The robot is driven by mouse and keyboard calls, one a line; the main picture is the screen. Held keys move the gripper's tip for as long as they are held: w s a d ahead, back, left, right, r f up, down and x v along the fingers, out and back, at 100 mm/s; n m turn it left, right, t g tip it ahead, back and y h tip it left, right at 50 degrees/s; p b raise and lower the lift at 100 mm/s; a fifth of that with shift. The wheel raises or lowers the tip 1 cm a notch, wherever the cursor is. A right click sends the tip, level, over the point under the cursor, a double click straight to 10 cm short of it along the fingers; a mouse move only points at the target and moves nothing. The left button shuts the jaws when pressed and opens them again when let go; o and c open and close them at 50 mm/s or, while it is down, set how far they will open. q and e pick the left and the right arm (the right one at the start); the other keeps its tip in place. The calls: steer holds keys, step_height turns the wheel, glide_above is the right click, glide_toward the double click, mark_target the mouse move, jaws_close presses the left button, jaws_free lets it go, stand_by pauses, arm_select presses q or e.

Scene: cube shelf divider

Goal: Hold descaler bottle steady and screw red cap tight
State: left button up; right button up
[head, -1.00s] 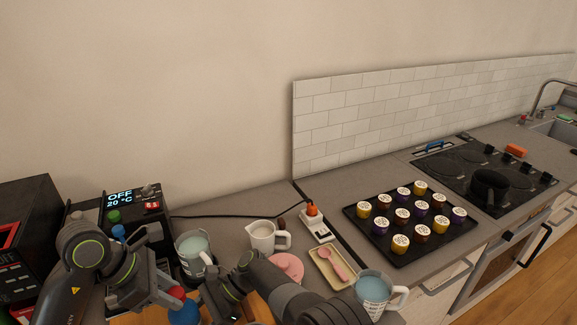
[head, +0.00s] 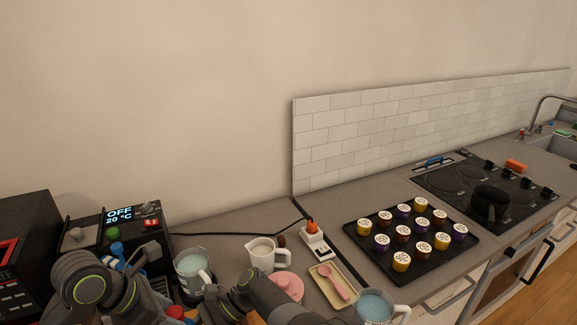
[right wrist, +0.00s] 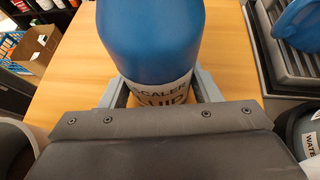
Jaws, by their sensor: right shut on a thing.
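The descaler bottle (right wrist: 155,40) is blue with a white label and fills the top middle of the right wrist view. My right gripper (right wrist: 160,92) is shut on it, with a finger on each side of the label. The bottle's top is outside that view. In the head view only the red cap (head: 175,312) shows, at the bottom edge; the bottle below it is cut off. My left gripper (head: 160,308) is beside the red cap, mostly hidden by its own wrist and the frame edge. I cannot tell whether its fingers touch the cap.
A glass mug (head: 192,270), a white pitcher (head: 264,256) and a pink lid (head: 287,286) stand close by. A tray with a pink spoon (head: 338,286) and another mug (head: 374,306) are to the right.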

arm_select(q)
steer(key=n, duration=0.2)
steer(key=n+t+y, duration=0.1)
steer(key=shift+d+n+y, duration=0.2)
steer(key=shift+n+y, duration=0.1)
steer(key=shift+n, duration=0.1)
steer(key=shift+a, duration=0.15)
jaws_close()
steer(key=m, duration=0.1)
steer(key=m+g+h, duration=0.1)
steer(key=m, duration=0.1)
steer(key=m+h, duration=0.1)
steer(key=m, duration=0.1)
steer(key=shift+w+a+g, duration=0.25)
steer(key=shift+g, duration=0.05)
steer(key=m+g, duration=0.1)
steer(key=m, duration=0.1)
steer(key=m+g, duration=0.1)
steer(key=m, duration=0.1)
steer(key=m+h, duration=0.1)
steer(key=m, duration=0.1)
steer(key=shift+w+g, duration=0.25)
steer(key=shift+g, duration=0.15)
jaws_free()
